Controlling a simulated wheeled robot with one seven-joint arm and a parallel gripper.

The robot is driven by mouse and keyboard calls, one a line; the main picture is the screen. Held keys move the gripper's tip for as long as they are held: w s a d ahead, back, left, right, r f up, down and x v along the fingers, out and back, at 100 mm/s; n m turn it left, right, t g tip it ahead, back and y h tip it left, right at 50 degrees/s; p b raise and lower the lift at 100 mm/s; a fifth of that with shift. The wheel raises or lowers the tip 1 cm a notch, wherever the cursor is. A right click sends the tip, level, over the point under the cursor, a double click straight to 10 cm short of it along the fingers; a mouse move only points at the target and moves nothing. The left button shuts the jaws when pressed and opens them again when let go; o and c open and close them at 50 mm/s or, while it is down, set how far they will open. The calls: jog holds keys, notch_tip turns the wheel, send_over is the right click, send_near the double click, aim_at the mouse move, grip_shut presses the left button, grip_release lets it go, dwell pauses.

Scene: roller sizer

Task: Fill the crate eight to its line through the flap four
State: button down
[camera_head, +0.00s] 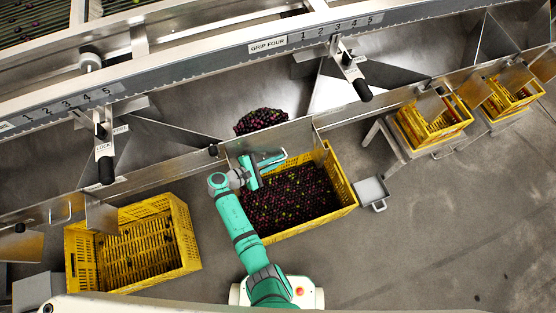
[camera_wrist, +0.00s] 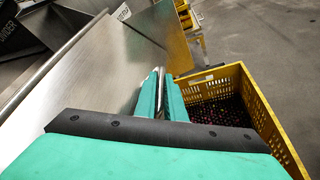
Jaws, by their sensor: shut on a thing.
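A yellow crate (camera_head: 345,185) stands below the chute in the middle, holding a broad bed of dark purple and green fruit (camera_head: 295,198); its number and fill line cannot be made out. In the wrist view the crate (camera_wrist: 262,112) is at right. A plain metal flap (camera_head: 285,137) stands between the crate and a heap of fruit (camera_head: 261,120) behind it. I cannot tell whether a gap is open under the flap. My teal gripper (camera_head: 266,164) is at the flap's crate side, shut on a thin metal bar, likely the flap's handle (camera_wrist: 159,88).
A nearly empty yellow crate (camera_head: 190,240) stands at left; two smaller-looking yellow crates (camera_head: 440,128) (camera_head: 515,100) stand at right. A grey pan (camera_head: 371,192) is beside the middle crate. Levers with black grips (camera_head: 363,90) hang from the numbered rail.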

jog(key=shift+s+d, duration=0.1)
jog(key=c, duration=2.1)
grip_release()
jog(key=v, duration=1)
jog(key=shift+s+a+r, duration=0.15)
jog(key=shift+s+a, duration=0.05)
jog(key=shift+a, duration=0.15)
